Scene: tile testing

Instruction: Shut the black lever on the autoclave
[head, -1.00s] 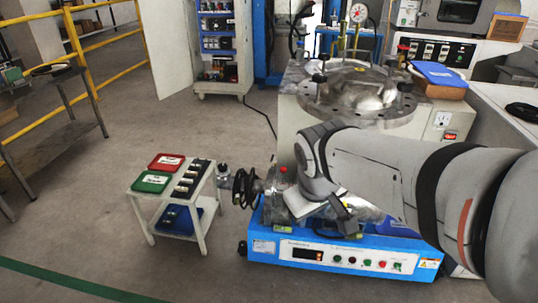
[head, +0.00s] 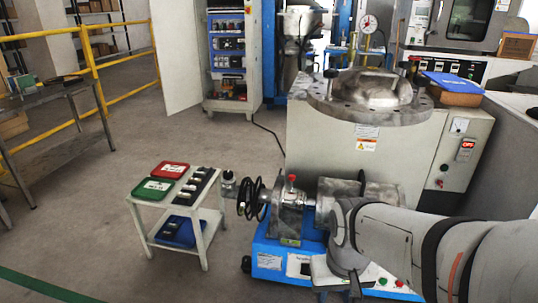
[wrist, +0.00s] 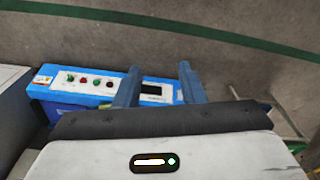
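The likely autoclave (head: 410,155) is a large beige cabinet with a round, bolted metal lid (head: 370,92), right of centre in the head view. Small black-topped fittings stand at the lid's rim, one at the left (head: 331,85) and one at the back right; I cannot tell which, if either, is the black lever or how it is set. My gripper (head: 338,291) hangs low in front of the blue machine, well below the lid. In the wrist view its two fingers (wrist: 159,82) are apart with nothing between them. The autoclave's lid is not identifiable there.
A blue-based machine (head: 298,266) with a motor and shaft stands before the autoclave; my arm covers part of it. A small white table (head: 205,235) with red and green trays stands left. A blue folder lies on a brown box (head: 455,97).

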